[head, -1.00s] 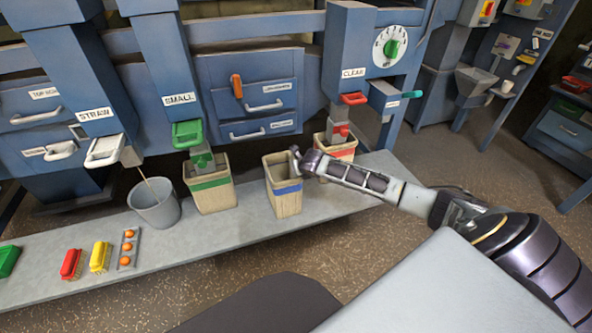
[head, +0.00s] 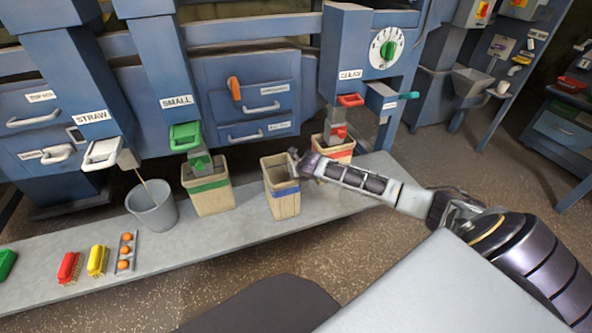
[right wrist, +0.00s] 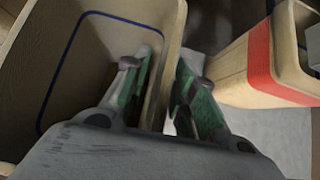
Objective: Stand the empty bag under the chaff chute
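The bag with a blue band (head: 284,203) is open-topped, looks empty and stands upright on the grey bench, between the green-banded and red-banded bags. My right gripper (head: 295,160) is at its right rim. In the right wrist view, the green fingers (right wrist: 160,85) straddle the bag's wall (right wrist: 100,45), one inside and one outside, and look closed close against it. I can read no chute label saying chaff; the chutes read STRAW (head: 92,117), SMALL (head: 176,101) and one like CLEAN (head: 350,75). My left gripper is not in view.
A grey bucket (head: 153,208) stands under the straw chute. A green-banded bag (head: 210,199) is under the small chute, a red-banded bag (head: 340,154) under the third. Red (head: 70,267) and yellow (head: 98,261) brushes lie at the left.

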